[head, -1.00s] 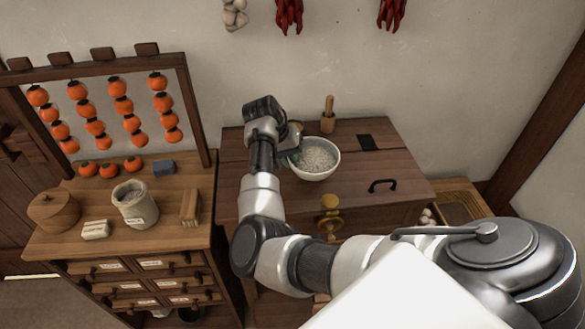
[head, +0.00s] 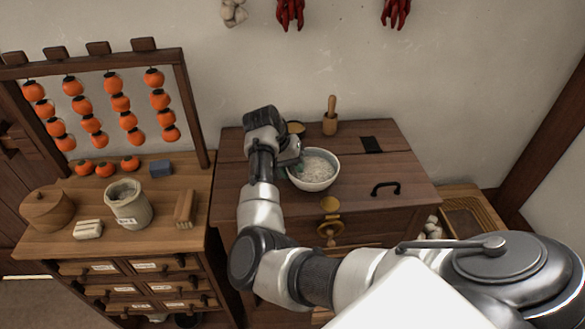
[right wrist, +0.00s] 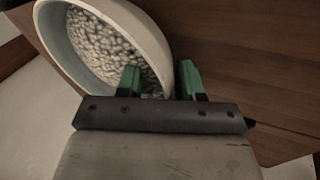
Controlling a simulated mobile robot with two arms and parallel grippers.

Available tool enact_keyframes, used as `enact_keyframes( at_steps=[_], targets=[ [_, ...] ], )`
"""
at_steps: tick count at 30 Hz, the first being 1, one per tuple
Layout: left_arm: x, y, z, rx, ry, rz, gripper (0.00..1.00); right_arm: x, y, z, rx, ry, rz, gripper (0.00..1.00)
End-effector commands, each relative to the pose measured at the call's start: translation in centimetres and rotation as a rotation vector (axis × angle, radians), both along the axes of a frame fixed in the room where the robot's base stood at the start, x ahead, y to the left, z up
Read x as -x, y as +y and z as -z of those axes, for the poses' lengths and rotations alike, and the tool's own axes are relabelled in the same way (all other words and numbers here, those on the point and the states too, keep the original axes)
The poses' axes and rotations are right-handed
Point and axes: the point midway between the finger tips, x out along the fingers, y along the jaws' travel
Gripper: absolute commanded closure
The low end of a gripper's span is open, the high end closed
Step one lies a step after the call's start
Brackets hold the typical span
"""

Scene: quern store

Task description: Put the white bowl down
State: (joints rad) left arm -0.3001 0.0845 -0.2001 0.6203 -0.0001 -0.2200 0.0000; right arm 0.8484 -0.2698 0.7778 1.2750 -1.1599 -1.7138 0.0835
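The white bowl (head: 316,184) is upright at the chest top, filled with pale grains. I cannot tell for certain whether its base touches the wood. My right gripper (head: 297,160) is at its left rim. In the right wrist view the bowl (right wrist: 158,45) fills the upper left, and my right gripper's green fingertips (right wrist: 160,82) straddle its wall, one inside over the grains and one outside. My left gripper is not in view.
The wooden chest (head: 395,168) has a black handle (head: 385,188) and clear room right of the bowl. A wooden mortar with pestle (head: 330,122) stands behind. A drawer cabinet (head: 155,218) at left holds a grain sack (head: 127,207) and a rack of orange fruit (head: 121,103).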

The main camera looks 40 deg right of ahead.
Motion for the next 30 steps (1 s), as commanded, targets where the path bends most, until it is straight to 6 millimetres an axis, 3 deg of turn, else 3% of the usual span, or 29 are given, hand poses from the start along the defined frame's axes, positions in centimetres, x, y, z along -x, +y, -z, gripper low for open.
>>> enact_keyframes(
  at_steps=[8,21,30],
  targets=[
    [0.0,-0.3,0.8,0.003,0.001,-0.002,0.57,-0.5,0.7,-1.8,0.001,-0.004,-0.001,0.63],
    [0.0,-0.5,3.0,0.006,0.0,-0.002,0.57,-2.2,3.8,-9.7,0.001,-0.003,-0.001,0.63],
    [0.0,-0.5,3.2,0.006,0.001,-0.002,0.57,-2.5,4.4,-11.2,0.001,0.001,-0.001,0.63]
  ],
)
